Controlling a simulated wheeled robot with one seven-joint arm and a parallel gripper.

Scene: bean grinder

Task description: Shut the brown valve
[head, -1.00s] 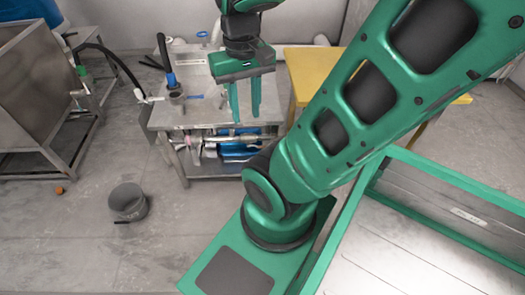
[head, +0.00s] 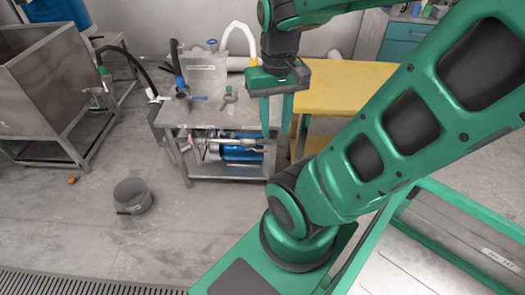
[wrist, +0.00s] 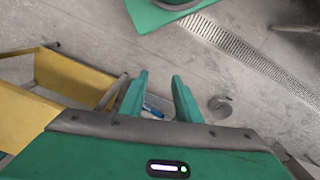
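A small brownish, key-shaped fitting (head: 229,98) with a green part stands on the metal table (head: 200,112) in the head view. It may be the brown valve, but I cannot tell, nor whether it is open or shut. My gripper (head: 276,125) is in front of the table's right end, right of the fitting. Its two green fingers point down, apart and empty. In the wrist view, the gripper (wrist: 158,77) also shows a clear gap between its fingers. No brown valve is clear there.
A blue cylinder (head: 242,154) and pipes sit beneath the tabletop. A yellow table (head: 345,85) stands to the right. A grey bucket (head: 132,196) stands on the floor at left, near a metal tank (head: 60,80). Floor between bucket and metal table is clear.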

